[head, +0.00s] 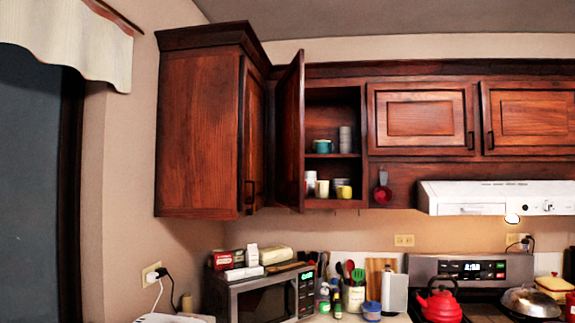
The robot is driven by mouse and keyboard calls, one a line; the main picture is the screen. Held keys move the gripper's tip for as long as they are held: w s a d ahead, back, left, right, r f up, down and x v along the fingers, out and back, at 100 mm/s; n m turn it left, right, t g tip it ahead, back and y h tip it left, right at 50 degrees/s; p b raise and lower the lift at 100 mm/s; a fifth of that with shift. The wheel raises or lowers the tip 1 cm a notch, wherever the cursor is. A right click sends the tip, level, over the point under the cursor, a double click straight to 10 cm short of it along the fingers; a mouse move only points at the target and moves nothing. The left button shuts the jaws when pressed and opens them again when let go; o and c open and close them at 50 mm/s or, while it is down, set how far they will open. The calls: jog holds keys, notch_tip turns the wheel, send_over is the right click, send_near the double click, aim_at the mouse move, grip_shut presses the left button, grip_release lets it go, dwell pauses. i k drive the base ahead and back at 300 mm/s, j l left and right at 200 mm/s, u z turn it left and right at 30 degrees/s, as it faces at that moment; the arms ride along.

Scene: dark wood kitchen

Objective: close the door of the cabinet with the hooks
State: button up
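A dark wood wall cabinet (333,120) stands open near the middle of the head view. Its door (292,135) is hinged on the left and swung out toward me, seen nearly edge-on. Inside are two shelf levels with several cups, including a teal mug (322,146), a yellow mug (344,191) and a grey stack (345,140). Small dark marks under its bottom edge may be hooks, but they are too small to tell. My gripper is not in view.
A closed corner cabinet (200,135) stands just left of the open door. Closed cabinets (420,115) and a white range hood (495,197) are to the right. A microwave (268,295), a utensil-crowded counter and a red kettle (440,302) are below.

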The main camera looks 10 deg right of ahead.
aim_at(289, 183)
jog(key=i+l+u, duration=0.2)
jog(key=i+l, duration=0.2)
jog(key=l, duration=0.25)
jog(key=i+l+u, duration=0.1)
jog(key=l, duration=0.25)
jog(key=i+l+u, duration=0.1)
jog(key=i+l, duration=0.2)
